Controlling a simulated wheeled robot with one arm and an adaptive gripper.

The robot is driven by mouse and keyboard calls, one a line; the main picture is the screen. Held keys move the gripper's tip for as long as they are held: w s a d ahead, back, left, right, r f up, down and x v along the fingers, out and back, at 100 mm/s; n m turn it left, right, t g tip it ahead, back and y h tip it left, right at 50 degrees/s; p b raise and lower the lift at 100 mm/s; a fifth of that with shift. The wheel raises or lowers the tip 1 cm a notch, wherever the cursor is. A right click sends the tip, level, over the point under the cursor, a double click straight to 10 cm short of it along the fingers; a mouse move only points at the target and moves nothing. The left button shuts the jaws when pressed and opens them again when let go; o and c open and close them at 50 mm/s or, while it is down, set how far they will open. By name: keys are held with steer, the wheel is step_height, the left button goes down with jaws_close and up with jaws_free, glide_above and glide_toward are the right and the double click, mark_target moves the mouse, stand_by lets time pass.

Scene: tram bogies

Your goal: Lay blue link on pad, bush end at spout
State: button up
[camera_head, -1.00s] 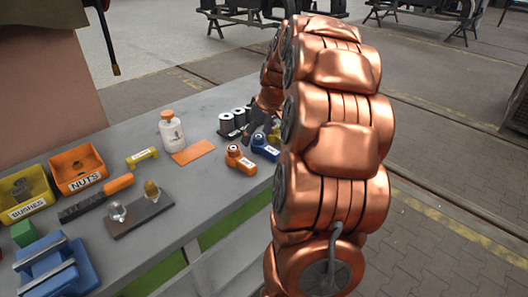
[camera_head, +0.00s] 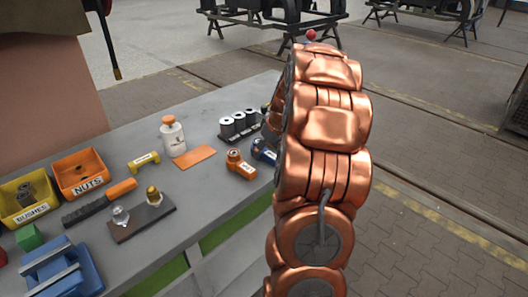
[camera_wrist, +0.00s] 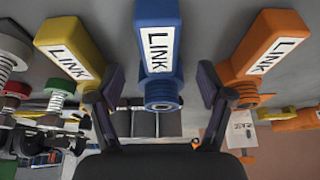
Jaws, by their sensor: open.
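The blue link (camera_wrist: 157,45) shows in the middle of the wrist view, with a white LINK label and its round bush end (camera_wrist: 161,97) towards the picture's bottom. My gripper (camera_wrist: 162,84) is open and empty, one finger on each side of the blue link, apart from it as far as I can see. In the head view the blue link (camera_head: 264,152) is partly hidden behind my arm, and my gripper is hidden there. The flat orange pad (camera_head: 194,157) lies bare on the bench. A white bottle with an orange cap (camera_head: 172,135) stands beside it; I cannot make out its spout.
A yellow link (camera_wrist: 72,48) and an orange link (camera_wrist: 265,45) flank the blue one closely. A rack of dark, white-topped rollers (camera_head: 238,124) stands behind. A yellow labelled piece (camera_head: 144,161), a file (camera_head: 98,203) and bins (camera_head: 80,173) lie left on the bench (camera_head: 205,195).

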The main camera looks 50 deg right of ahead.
steer(key=shift+w+f, duration=0.15)
steer(key=shift+f, duration=0.2)
steer(key=shift+c, duration=0.4)
jaws_close()
